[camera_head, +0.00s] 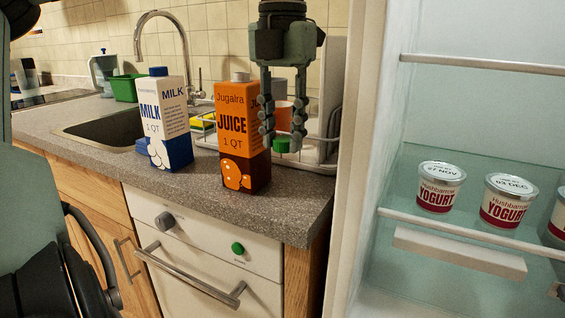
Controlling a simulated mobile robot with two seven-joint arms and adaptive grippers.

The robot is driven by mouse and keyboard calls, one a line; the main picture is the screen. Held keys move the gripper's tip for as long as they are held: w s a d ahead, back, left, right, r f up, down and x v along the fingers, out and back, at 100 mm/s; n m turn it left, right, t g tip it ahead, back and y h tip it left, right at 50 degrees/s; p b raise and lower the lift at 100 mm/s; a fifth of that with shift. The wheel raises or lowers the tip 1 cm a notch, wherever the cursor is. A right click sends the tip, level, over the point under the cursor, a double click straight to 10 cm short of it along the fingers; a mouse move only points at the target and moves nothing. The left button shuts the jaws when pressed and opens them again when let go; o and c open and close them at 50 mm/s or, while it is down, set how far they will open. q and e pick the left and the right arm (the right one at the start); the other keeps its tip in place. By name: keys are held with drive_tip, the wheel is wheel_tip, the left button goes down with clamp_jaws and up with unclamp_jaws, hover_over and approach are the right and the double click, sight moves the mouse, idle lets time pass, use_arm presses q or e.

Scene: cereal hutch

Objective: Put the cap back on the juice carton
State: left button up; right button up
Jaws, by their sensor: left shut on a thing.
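The orange juice carton (231,140) stands upright on the grey counter near its front right corner. A pale grey piece, cap or bare spout, shows on its top (240,76); I cannot tell which. My left gripper (284,140) points down from the top, just right of the carton, its fingers overlapping the carton's right edge in the picture. It is shut on a small green cap (281,146), held between the fingertips, lower than the carton's top. My right gripper is not in view.
A dish rack (325,145) and an orange cup (284,116) are behind my gripper. An open fridge with yogurt tubs (440,187) fills the right.

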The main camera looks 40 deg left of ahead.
sight(283, 139)
use_arm(q)
wheel_tip(283, 139, up, 8)
drive_tip(key=shift+r, duration=0.45)
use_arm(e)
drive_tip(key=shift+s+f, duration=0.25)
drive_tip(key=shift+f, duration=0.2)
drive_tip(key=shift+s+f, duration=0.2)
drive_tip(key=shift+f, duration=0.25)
